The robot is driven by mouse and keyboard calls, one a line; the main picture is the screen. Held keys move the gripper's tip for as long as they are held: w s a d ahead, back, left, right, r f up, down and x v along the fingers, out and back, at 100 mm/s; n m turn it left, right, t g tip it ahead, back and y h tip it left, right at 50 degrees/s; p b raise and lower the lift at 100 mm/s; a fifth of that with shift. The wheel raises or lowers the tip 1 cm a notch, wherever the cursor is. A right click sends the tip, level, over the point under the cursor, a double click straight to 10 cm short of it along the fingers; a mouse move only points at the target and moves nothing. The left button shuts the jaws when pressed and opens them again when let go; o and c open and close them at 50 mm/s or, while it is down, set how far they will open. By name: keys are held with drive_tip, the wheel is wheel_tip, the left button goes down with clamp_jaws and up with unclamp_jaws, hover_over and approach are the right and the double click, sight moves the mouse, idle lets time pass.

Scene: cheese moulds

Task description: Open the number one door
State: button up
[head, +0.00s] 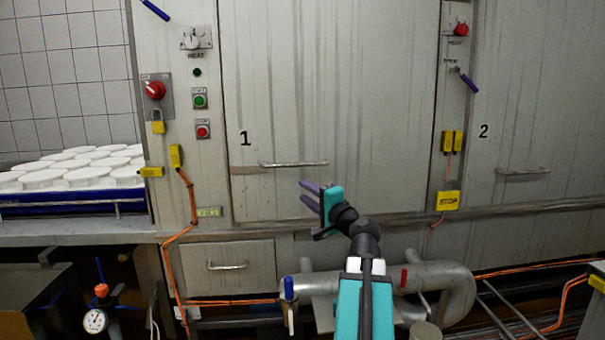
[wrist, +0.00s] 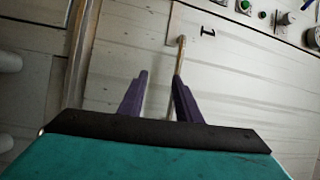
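The number one door (head: 330,90) is a tall pale metal panel, shut, with a black "1" (head: 245,138) on its left side. Its horizontal bar handle (head: 293,164) is low on the door. My gripper (head: 302,195) is open and empty, just below the handle in the head view, fingers pointing left. In the wrist view, the two purple fingers (wrist: 160,76) stand apart before the door. The handle (wrist: 180,56) runs up from the right finger's tip there, not between the fingers. I cannot tell if they touch.
A control panel with a red knob (head: 155,90) and buttons stands left of the door. A second door (head: 530,100) is at right. A rail (head: 400,218) and a thick pipe (head: 440,277) run below. White moulds (head: 85,171) lie at left.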

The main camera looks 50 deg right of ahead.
sight(297, 165)
drive_tip(key=shift+m+t+h, duration=0.4)
drive_tip(key=shift+t+h, duration=0.1)
drive_tip(key=shift+h, duration=0.2)
drive_tip(key=s+r, duration=0.1)
drive_tip(key=s+d+r, duration=0.1)
drive_tip(key=s+r, duration=0.1)
drive_tip(key=shift+s+d+r+b, duration=0.1)
drive_tip(key=shift+d+r+b, duration=0.1)
drive_tip(key=shift+b, duration=0.2)
drive_tip(key=shift+p+x, duration=0.8)
drive_tip(key=shift+p, duration=2.7)
drive_tip(key=p, duration=0.4)
drive_tip(key=w+p, duration=0.1)
drive_tip(key=p, duration=0.3)
drive_tip(key=shift+w+d+r+p, duration=0.1)
drive_tip(key=shift+d+r+p, duration=0.15)
drive_tip(key=shift+p, duration=0.15)
drive_tip(key=shift+f+p+x, duration=0.15)
drive_tip(key=shift+p+x, duration=0.85)
drive_tip(key=shift+x, duration=1.7)
drive_tip(key=shift+f+p+x, duration=0.15)
drive_tip(key=shift+p+x, duration=0.8)
drive_tip(key=shift+x, duration=1.8)
clamp_jaws()
